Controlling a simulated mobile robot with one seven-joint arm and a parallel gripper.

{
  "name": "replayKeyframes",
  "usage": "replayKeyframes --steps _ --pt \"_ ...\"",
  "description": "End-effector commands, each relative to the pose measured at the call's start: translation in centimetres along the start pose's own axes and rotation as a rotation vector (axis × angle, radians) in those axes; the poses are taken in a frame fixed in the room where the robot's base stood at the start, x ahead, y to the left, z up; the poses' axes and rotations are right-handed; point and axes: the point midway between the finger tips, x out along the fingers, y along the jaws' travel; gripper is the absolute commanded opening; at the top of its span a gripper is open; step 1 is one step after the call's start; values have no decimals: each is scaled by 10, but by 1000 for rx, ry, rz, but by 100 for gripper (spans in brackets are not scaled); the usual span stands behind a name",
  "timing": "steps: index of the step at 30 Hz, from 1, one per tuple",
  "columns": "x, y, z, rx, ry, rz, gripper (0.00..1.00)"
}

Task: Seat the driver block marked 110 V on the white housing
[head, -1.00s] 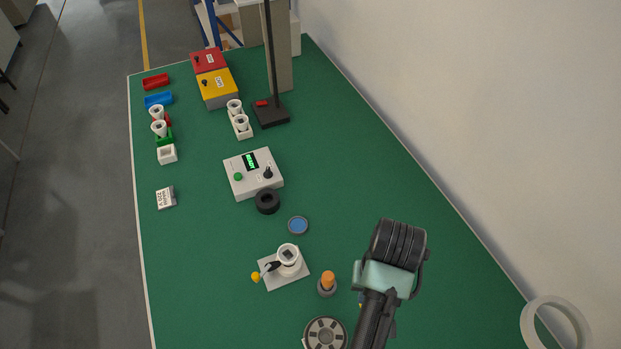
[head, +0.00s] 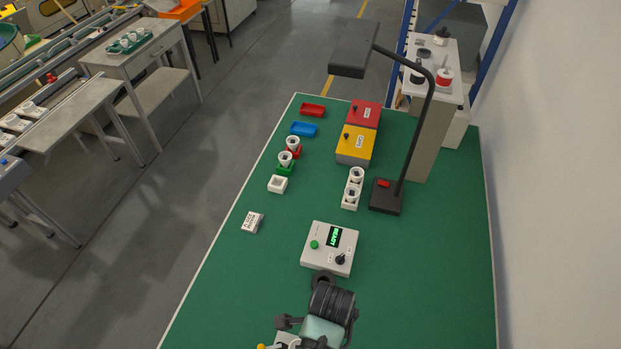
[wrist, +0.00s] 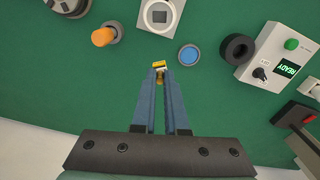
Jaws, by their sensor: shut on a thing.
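My gripper (wrist: 159,72) is shut on a small yellow thing (wrist: 159,65), held between its blue fingertips above the green table in the wrist view. I cannot read any marking on it. In the head view my wrist hides the fingertips. I make out no 110 V mark.
A grey tester (head: 330,248) reading READY, a black ring (wrist: 237,48) and a blue disc (wrist: 189,55) are near my gripper. An orange-topped peg (wrist: 103,36) stands beside a white-grey fixture (wrist: 146,22). A black lamp (head: 387,196) rises at right.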

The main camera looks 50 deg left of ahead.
Motion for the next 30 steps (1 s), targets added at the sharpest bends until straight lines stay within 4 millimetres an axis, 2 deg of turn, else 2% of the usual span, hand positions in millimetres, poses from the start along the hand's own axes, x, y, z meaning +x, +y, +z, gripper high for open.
replayKeyframes --steps 1,3,9,19,30 --pt "-7 2 17 41 -2 4 0" --pt "-7 3 33 107 -3 2 0" --pt "-4 7 60 222 -6 0 0" --pt "10 8 64 247 -7 -2 0" --pt "44 8 64 245 -7 -2 0"
